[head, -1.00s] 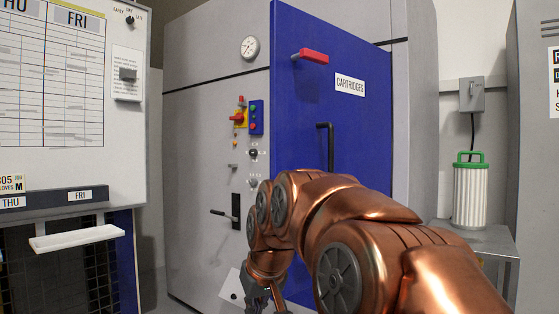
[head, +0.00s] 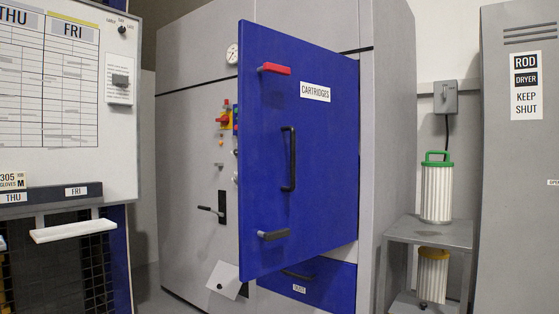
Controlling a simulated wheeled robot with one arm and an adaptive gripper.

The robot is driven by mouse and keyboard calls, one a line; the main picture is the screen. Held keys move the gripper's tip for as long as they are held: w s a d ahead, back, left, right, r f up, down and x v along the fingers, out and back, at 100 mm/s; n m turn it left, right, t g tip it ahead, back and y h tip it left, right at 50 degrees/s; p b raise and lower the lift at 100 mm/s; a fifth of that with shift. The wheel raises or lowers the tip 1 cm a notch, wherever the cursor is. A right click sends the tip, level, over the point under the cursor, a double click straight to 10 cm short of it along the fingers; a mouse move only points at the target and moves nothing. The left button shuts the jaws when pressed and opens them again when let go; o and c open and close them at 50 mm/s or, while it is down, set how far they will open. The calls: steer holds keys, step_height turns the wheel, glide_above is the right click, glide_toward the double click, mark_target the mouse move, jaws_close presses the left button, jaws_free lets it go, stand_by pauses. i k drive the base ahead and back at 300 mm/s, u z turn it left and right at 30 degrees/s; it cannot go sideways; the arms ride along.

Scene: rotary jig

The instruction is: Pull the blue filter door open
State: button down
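The blue filter door (head: 320,190), labelled CARTRIDGES, stands ajar on the grey cabinet (head: 190,150) in the head view. Its left edge is swung out from the cabinet front, and its right edge is at the hinge side. A black vertical pull handle (head: 289,160) is at its middle. A red-gripped latch lever (head: 274,69) is near its top left and a dark lever (head: 273,235) near its bottom left. The opening behind the door is hidden. My gripper is not in view.
A blue drawer (head: 320,285) labelled DUST is below the door. A grey side table (head: 430,232) at right holds a green-topped filter cartridge (head: 437,190), with a yellow-topped one (head: 432,275) beneath. A whiteboard (head: 60,90) stands left, a grey locker (head: 520,200) right.

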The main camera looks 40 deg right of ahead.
mark_target(298, 132)
steer(key=z, duration=0.25)
steer(key=k, duration=0.3)
steer(key=u, duration=0.65)
steer(key=i, duration=0.85)
steer(key=u, duration=0.85)
steer(key=i, duration=1.35)
steer(key=z, duration=1.2)
steer(key=i, duration=0.85)
steer(key=z, duration=0.85)
